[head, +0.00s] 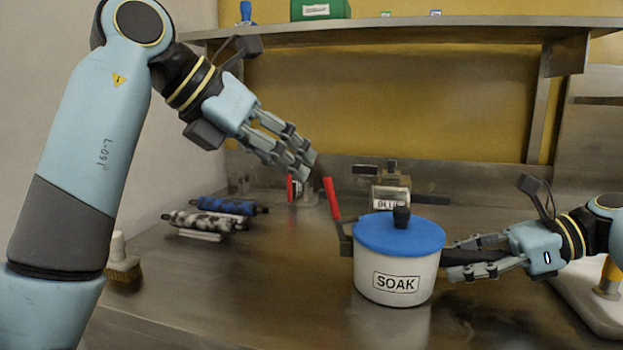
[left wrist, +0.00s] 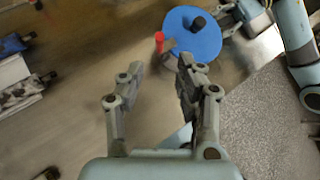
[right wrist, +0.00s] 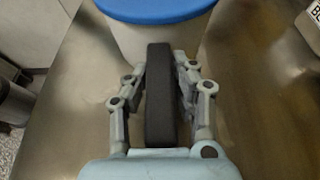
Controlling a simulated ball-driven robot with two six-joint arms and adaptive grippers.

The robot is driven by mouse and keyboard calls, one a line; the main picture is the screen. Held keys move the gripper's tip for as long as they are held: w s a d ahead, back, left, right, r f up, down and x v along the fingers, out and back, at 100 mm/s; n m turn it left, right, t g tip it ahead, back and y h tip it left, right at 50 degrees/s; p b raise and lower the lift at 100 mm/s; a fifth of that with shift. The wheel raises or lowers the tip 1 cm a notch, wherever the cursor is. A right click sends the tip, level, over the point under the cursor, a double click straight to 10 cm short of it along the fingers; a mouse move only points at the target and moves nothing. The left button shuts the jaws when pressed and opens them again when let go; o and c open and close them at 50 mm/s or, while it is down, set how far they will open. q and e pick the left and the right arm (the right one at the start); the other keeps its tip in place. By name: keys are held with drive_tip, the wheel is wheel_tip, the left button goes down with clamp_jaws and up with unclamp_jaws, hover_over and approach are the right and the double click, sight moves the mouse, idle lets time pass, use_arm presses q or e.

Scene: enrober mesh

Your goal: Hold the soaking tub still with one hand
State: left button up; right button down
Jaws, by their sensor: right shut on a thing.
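The soaking tub (head: 395,283) is white with a blue lid (head: 378,240), a black knob and a "SOAK" label, and stands upright on the steel bench. My right gripper (head: 452,262) is shut on the tub's black side handle (right wrist: 158,100); the tub wall (right wrist: 155,40) is just beyond the fingertips in the right wrist view. A red lever (head: 332,200) on a dark bracket stands at the tub's left side; it also shows in the left wrist view (left wrist: 158,42). My left gripper (head: 303,170) is open and empty, above the bench, left of the tub.
Rolls in blue (head: 228,206) and mottled wraps (head: 203,221) lie at the left of the bench. A brush (head: 122,262) stands near the left edge. A labelled block (head: 390,195) stands behind the tub. A shelf (head: 440,27) runs above. The bench front-left of the tub is clear.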

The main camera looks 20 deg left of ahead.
use_arm(q)
drive_tip(key=shift+v, duration=0.8)
